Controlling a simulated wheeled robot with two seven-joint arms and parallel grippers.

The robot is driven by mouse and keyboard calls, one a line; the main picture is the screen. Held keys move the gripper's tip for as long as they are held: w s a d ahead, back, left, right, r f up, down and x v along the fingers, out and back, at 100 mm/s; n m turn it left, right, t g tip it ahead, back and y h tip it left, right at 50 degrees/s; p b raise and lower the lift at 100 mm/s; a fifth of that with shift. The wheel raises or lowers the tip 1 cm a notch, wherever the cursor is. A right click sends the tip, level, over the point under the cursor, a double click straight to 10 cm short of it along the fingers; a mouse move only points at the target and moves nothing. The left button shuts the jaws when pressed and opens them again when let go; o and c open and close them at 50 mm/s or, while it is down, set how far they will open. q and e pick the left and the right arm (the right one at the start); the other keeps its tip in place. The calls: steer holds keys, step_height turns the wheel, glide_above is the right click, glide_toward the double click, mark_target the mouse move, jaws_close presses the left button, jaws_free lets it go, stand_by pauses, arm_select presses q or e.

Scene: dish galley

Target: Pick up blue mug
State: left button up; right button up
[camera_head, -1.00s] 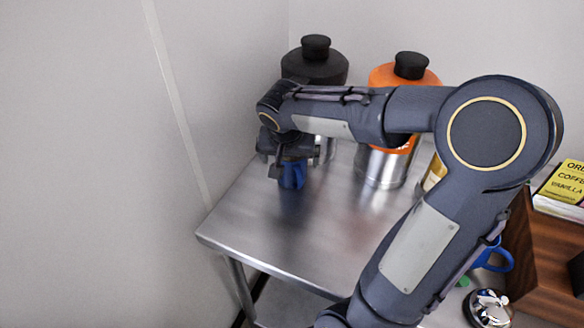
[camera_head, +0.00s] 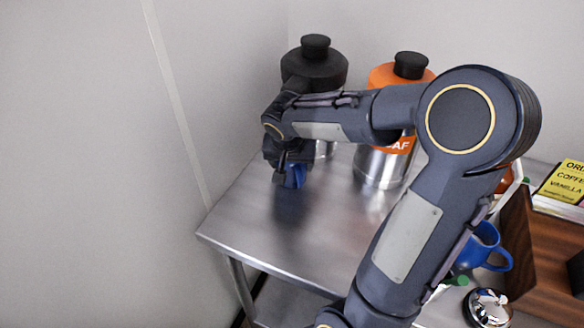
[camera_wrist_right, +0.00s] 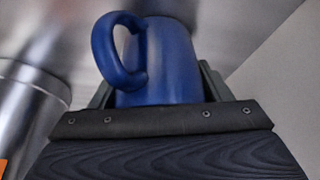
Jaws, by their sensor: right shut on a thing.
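A blue mug (camera_head: 295,176) shows under my right gripper (camera_head: 287,170), over the left part of the steel table (camera_head: 270,235). In the right wrist view the mug (camera_wrist_right: 170,62) sits between the two fingers of the gripper (camera_wrist_right: 157,90), its handle toward the left. The gripper is shut on the mug's body. I cannot tell whether the mug's far end touches the steel. Most of the mug is hidden by the gripper in the head view. A second blue mug (camera_head: 480,248) stands at the right, partly behind my arm. My left gripper is out of view.
A steel dispenser with a black top (camera_head: 314,66) and one with an orange top (camera_head: 388,76) stand behind the gripper. The table's front left is clear.

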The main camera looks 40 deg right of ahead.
steer(key=shift+r, duration=0.3)
steer(key=shift+r, duration=1.2)
steer(key=s+a+b, duration=0.1)
steer(key=s+a, duration=0.2)
steer(key=s+a+b, duration=0.1)
steer(key=s+a, duration=0.6)
steer(key=shift+s+a+r+b, duration=0.25)
steer(key=shift+s+a+b, duration=0.05)
steer(key=shift+b, duration=0.1)
steer(key=shift+s+a, duration=1)
steer(key=shift+a, duration=0.05)
stand_by(0.7)
